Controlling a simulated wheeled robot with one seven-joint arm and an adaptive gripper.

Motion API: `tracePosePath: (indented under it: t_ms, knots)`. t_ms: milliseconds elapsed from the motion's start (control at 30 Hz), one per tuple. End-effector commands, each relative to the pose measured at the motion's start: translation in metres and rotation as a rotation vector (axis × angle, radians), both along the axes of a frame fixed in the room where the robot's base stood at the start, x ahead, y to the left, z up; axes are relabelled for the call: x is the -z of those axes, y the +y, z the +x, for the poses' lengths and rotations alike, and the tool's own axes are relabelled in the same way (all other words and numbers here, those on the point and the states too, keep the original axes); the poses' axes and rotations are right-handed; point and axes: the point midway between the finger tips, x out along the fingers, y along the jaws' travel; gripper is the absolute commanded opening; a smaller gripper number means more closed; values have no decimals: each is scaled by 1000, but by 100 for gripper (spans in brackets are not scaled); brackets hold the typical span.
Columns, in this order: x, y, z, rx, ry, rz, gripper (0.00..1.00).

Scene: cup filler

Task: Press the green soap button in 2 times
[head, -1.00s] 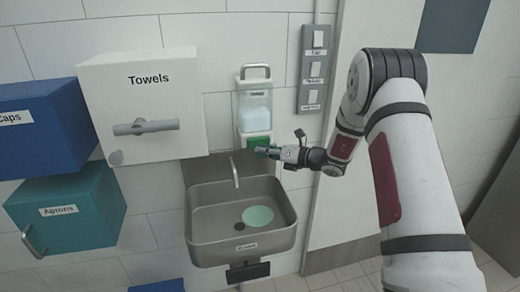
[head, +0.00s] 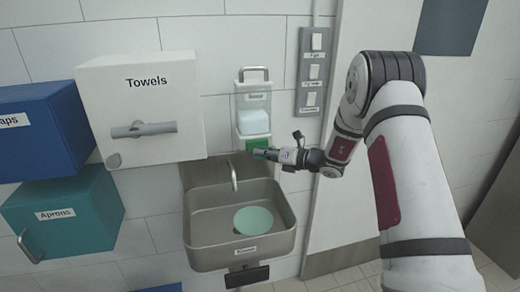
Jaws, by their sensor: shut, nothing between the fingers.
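The green soap button (head: 257,144) is on the lower front of the white soap dispenser (head: 254,112) on the wall above the sink. My gripper (head: 257,153) is shut and empty. Its tip is at the lower edge of the green button in the picture and hides part of it. I cannot tell whether the tip touches the button or how far the button is pressed in.
A metal sink (head: 207,232) with a tap (head: 234,178) and a pale green disc (head: 253,220) is below. A white Towels box (head: 140,105) is at left, above a teal Aprons box (head: 65,210) and beside a blue box (head: 40,133). A switch panel (head: 315,70) is right of the dispenser.

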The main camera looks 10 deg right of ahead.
Motion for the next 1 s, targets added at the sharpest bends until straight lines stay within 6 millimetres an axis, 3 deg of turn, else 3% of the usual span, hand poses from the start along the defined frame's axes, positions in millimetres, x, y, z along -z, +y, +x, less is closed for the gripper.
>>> tracePosePath:
  t_ms: [1000]
  knots:
    - [-5, 1, 15, 3, -11, 1, 0]
